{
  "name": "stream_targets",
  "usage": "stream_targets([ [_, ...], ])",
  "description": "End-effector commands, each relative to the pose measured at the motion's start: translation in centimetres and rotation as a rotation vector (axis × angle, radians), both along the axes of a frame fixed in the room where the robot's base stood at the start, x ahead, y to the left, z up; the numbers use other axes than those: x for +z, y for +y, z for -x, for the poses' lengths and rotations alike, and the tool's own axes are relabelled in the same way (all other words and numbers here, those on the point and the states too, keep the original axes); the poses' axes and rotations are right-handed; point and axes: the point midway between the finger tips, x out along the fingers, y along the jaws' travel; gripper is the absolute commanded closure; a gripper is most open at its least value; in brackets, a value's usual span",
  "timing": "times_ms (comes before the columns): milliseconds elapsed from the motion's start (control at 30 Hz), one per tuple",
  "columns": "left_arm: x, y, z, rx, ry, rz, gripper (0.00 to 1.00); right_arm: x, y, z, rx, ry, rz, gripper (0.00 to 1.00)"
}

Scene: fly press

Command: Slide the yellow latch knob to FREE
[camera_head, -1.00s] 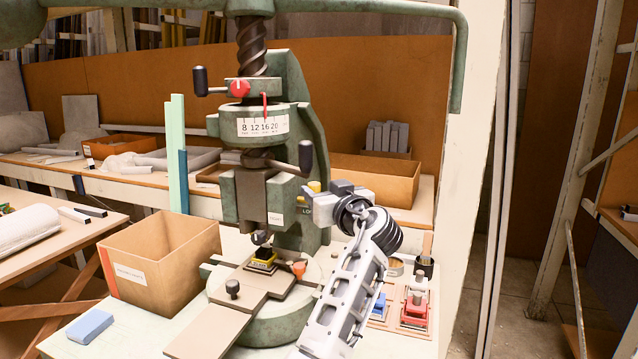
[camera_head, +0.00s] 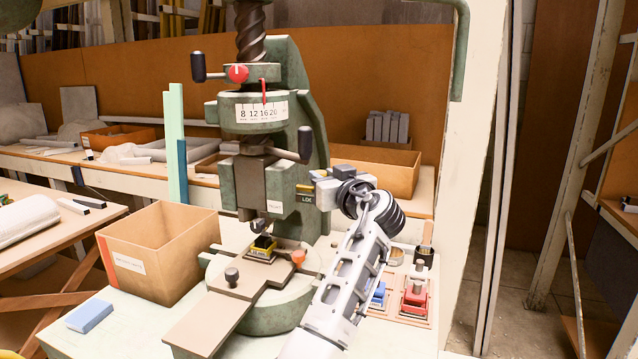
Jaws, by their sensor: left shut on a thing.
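The fly press (camera_head: 285,110) stands on the pale bench, with a scale reading 8 to 20 on its collar. A small dark latch label (camera_head: 305,198) with yellow edging and the letters "LO" sits on the right side of its frame. I cannot read the FREE end of the latch.
A cardboard box (camera_head: 165,262) and a blue block (camera_head: 89,316) lie left of the press. Red and blue stamps (camera_head: 414,300) stand to the right, near my arm.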

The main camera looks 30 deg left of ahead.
Motion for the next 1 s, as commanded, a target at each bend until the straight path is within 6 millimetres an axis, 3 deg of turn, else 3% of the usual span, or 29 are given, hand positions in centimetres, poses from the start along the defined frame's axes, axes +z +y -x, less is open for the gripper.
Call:
stream_targets([
  [33,-0.5,-0.7,-0.1,-0.004,-0.003,0.002,1.0,-0.8,0.1,0.0,0.003,-0.002,-0.001,0.64],
  [333,0.0,-1.1,-0.2,-0.006,0.0,0.001,1.0,-0.1,0.1,0.0,0.012,-0.004,0.0,0.64],
  [367,0.0,-1.1,-0.2,-0.006,0.0,0.001,0.7,-0.1,0.2,0.1,0.013,-0.004,0.0,0.64],
  [433,0.0,-1.1,-0.2,-0.006,0.0,0.001,0.53,-0.1,0.2,0.1,0.013,-0.004,0.0,0.64],
  [767,-0.1,-1.2,0.0,-0.003,-0.001,0.001,0.53,-0.4,0.2,0.1,0.012,-0.002,-0.002,0.64],
  [1000,-0.3,-4.3,1.8,-0.007,-0.003,0.002,0.53,-1.2,0.5,0.0,0.005,-0.004,-0.018,0.64],
])
